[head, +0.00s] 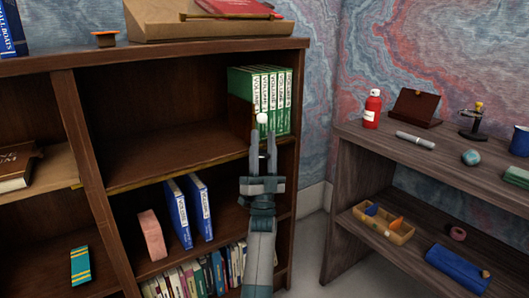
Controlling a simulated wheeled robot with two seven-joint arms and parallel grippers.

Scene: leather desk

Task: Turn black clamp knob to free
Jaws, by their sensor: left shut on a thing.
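My left gripper (263,137) reaches up from the bottom in front of the wooden bookshelf. It is shut on a small white round thing (262,118), which shows at its fingertips in front of the green books. A small black clamp-like device (472,122) with a gold-coloured part on top stands on the desk at the right, well apart from the gripper. I cannot make out a separate black knob on it at this size. My right gripper is not in view.
The bookshelf (150,170) holds green binders (270,95), blue books (178,212) and a pink box (152,235). The desk (390,145) carries a red bottle (372,108), a brown box (415,107) and a teal ball (470,157). A compartment tray (368,228) and a blue case (457,268) lie on its lower shelf.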

